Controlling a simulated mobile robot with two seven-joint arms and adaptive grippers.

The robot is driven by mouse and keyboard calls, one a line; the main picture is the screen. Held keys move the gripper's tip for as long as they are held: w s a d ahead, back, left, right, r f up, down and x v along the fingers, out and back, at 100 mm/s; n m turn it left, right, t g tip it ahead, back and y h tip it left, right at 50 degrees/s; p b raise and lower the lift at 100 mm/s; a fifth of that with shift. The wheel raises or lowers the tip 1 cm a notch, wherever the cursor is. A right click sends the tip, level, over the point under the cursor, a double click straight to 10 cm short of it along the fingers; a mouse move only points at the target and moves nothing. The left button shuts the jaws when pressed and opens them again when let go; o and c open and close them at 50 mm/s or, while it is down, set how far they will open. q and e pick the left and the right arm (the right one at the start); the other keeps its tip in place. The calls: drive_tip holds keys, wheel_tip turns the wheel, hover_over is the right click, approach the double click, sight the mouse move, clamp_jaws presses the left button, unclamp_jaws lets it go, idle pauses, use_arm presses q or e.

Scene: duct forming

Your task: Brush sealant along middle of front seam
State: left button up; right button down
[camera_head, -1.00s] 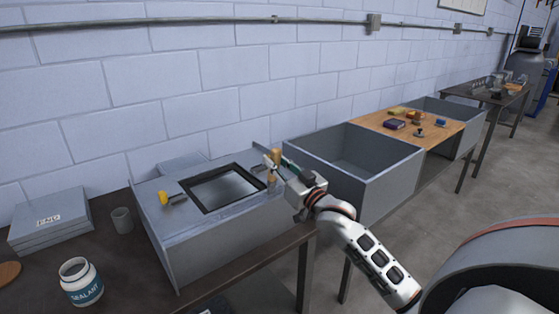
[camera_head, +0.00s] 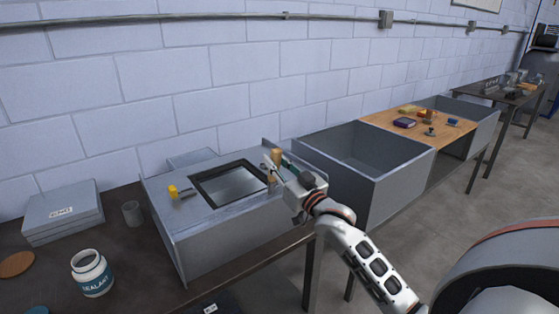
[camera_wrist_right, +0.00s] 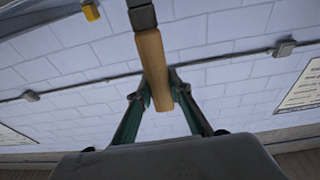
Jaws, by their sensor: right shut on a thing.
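The grey sheet-metal duct (camera_head: 215,238) lies on the dark table, with a dark-rimmed rectangular opening (camera_head: 228,183) in its top. My right gripper (camera_head: 274,168) is over the right end of the duct. It is shut on the brush (camera_head: 276,157), whose wooden handle (camera_wrist_right: 154,72) stands between the fingers in the right wrist view. The bristles and their contact with the seam cannot be made out. The white sealant jar (camera_head: 92,273) stands open on the table, left of the duct. My left gripper is not in view.
A yellow-headed tool (camera_head: 174,191) lies on the duct's top left. A grey cup (camera_head: 132,213) and stacked grey panels (camera_head: 63,212) stand to the left. A large open grey duct box (camera_head: 400,179) is close on the right. A wooden board (camera_head: 436,137) holds small items.

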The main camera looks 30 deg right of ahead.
drive_tip(key=shift+a+f, duration=0.1)
drive_tip(key=shift+f, duration=0.1)
drive_tip(key=shift+a+r, duration=0.1)
drive_tip(key=shift+a, duration=1.6)
drive_tip(key=shift+s+a+r, duration=0.1)
drive_tip(key=shift+a+r, duration=0.05)
drive_tip(key=shift+a, duration=0.55)
drive_tip(key=shift+a+r, duration=0.1)
drive_tip(key=shift+a, duration=0.6)
drive_tip(key=shift+a+f, duration=0.15)
drive_tip(key=shift+a, duration=1.55)
